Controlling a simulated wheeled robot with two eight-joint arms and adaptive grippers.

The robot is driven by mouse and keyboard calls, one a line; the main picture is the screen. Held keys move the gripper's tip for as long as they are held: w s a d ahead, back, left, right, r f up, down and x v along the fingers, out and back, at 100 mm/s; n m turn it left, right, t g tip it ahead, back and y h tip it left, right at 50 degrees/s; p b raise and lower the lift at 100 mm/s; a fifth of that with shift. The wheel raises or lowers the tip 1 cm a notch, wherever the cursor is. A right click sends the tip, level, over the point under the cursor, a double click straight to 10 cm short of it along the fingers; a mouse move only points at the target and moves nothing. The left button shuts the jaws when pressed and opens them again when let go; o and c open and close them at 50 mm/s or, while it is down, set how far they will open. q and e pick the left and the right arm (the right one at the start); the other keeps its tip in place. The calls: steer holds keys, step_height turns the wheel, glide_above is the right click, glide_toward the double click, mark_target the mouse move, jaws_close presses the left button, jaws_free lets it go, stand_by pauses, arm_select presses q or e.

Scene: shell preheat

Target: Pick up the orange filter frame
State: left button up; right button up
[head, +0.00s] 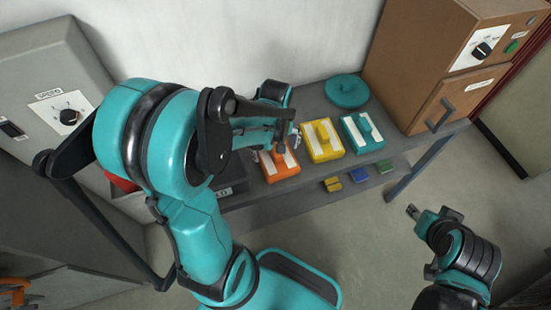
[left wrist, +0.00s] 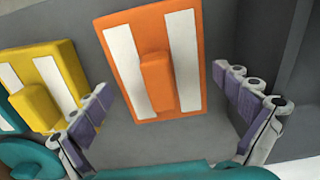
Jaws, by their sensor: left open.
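The orange filter frame (head: 281,172) lies on the grey bench beneath my left gripper. It has two white strips and a raised orange handle in the middle. In the left wrist view the orange filter frame (left wrist: 182,45) sits between the spread fingers. My left gripper (head: 285,140) is open and empty, above the frame; it also shows in the left wrist view (left wrist: 165,115), with a finger on each side of the handle and apart from it. In the head view the left arm hides part of the frame. My right gripper (head: 428,212) is away at the right, low in the picture, its jaws too small to judge.
A yellow frame (head: 313,153) and a teal frame (head: 371,143) lie to the right of the orange one. A teal round lid (head: 347,87) lies behind them. A brown cabinet (head: 405,60) stands at the right. Small coloured blocks (head: 360,175) sit on a lower shelf.

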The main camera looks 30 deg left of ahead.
arm_select(q)
steer(key=shift+f, duration=0.9)
steer(key=c, duration=1.1)
steer(key=shift+o, duration=0.2)
steer(key=shift+r, duration=0.1)
